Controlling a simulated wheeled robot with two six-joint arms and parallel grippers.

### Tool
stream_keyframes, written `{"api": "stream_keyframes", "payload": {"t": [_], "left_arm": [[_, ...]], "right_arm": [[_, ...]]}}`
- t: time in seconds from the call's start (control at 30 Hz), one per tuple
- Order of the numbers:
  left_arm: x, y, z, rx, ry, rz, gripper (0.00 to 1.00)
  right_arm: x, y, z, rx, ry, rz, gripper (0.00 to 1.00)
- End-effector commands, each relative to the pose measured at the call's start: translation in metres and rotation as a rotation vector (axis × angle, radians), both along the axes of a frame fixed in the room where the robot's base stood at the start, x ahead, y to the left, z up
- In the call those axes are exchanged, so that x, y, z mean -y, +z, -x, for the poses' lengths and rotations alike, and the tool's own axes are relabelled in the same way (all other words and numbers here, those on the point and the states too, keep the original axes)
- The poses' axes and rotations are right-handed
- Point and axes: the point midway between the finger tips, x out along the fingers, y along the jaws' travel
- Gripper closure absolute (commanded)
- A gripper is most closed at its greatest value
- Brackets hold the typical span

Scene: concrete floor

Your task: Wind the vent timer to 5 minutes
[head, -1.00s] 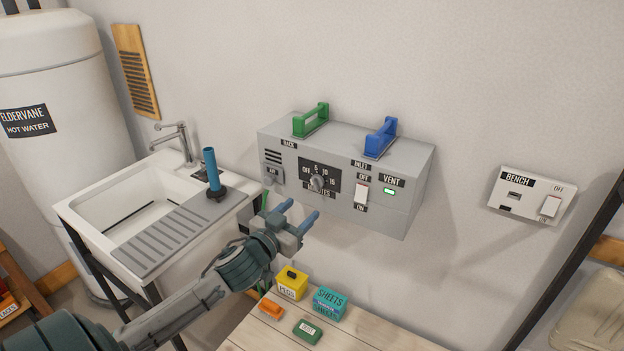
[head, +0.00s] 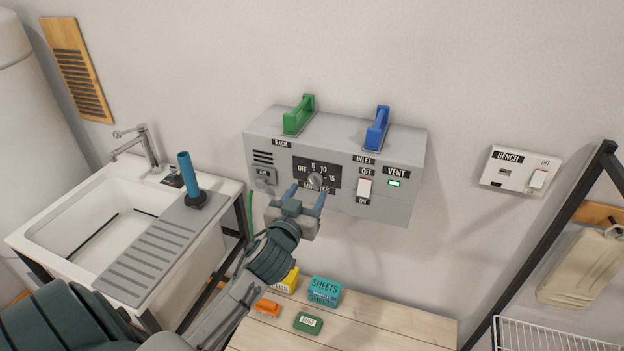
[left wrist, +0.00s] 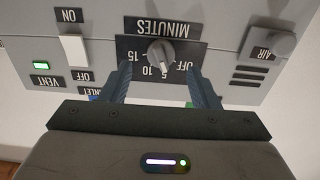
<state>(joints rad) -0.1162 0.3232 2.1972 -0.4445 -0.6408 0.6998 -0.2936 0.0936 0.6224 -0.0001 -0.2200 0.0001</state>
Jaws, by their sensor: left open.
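The vent timer is a grey knob (head: 316,180) on a black dial plate (head: 302,171) marked OFF, 5, 10, 15 and MINUTES, on the front of a grey wall box (head: 400,209). In the left wrist view the knob (left wrist: 160,53) appears upside down with its plate. My right gripper is out of view.
Beside the dial are a white rocker switch (head: 364,188), a lit green VENT lamp (head: 394,183) and an AIR knob (head: 263,182). Green (head: 299,116) and blue (head: 377,129) handles top the box. A sink (head: 60,220) stands left; a wooden bench (head: 390,330) with small boxes lies below.

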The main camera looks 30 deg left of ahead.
Motion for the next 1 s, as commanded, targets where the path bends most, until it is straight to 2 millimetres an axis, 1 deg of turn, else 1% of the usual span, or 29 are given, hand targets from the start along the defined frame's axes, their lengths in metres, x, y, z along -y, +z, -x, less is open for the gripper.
{"api": "stream_keyframes", "payload": {"t": [0.03,0.1,0.23,0.4,0.63,0.77,0.8,0.87,1.0], "left_arm": [[-0.002,0.004,-0.009,-0.001,0.002,0.0,0.45],[-0.005,0.004,-0.02,0.0,0.001,0.0,0.45],[-0.008,0.002,-0.034,0.0,0.0,0.0,0.45],[-0.01,0.0,-0.041,0.0,-0.001,0.0,0.45],[-0.01,0.0,-0.041,0.0,-0.001,0.0,0.45],[-0.01,0.0,-0.041,0.0,-0.001,0.0,0.7],[-0.01,0.0,-0.041,0.0,-0.001,0.0,0.78],[-0.01,0.0,-0.041,0.0,-0.001,0.0,0.89],[-0.01,0.0,-0.041,0.0,-0.001,0.0,0.89]], "right_arm": [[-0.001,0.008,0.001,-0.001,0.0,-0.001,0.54],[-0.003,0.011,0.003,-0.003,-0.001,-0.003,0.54],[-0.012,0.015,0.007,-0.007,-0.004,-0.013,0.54],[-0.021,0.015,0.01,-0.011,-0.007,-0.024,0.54],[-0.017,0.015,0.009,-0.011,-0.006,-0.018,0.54],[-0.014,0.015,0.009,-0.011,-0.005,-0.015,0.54],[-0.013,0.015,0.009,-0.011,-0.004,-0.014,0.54],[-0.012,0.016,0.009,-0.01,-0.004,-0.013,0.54],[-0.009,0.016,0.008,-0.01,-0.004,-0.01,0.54]]}}
